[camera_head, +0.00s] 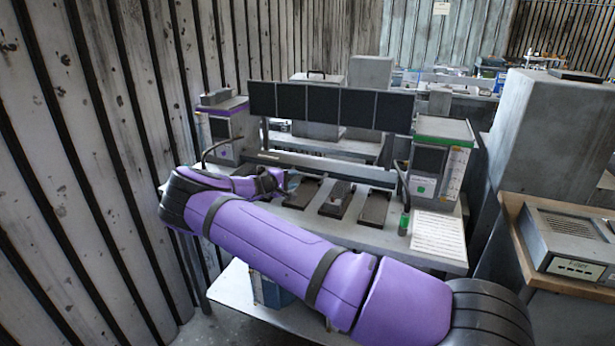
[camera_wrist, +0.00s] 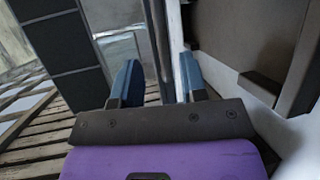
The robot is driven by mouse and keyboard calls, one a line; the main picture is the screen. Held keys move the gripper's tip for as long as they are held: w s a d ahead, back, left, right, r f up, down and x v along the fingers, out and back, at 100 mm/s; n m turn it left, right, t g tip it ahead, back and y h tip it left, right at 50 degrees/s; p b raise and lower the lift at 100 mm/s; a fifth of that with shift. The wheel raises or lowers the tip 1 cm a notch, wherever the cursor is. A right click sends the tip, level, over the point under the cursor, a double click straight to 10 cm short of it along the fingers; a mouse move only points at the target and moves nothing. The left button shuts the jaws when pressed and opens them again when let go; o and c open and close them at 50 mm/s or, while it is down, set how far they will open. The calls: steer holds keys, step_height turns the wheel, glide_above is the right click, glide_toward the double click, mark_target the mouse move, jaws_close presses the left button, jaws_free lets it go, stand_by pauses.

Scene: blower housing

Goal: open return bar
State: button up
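A long pale horizontal bar (camera_head: 325,168), which looks like the return bar, runs below the row of dark panels at the back of the bench. My gripper (camera_head: 281,182) is in front of its left part in the head view, at the end of my purple arm. In the wrist view my gripper (camera_wrist: 157,83) shows two blue fingers spread apart. A narrow dark strip and a grey metal edge (camera_wrist: 172,50) show in the gap between them. I cannot tell whether either finger touches them, or whether that edge is the bar.
A green-topped cabinet (camera_head: 440,160) stands at the bench's right end and a purple-topped cabinet (camera_head: 222,128) at its left end. A slatted wall (camera_head: 90,150) is close on the left.

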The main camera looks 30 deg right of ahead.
mark_target(306, 175)
steer(key=x, duration=0.8)
steer(key=shift+w+d, duration=0.1)
steer(key=shift+d, duration=0.15)
jaws_close()
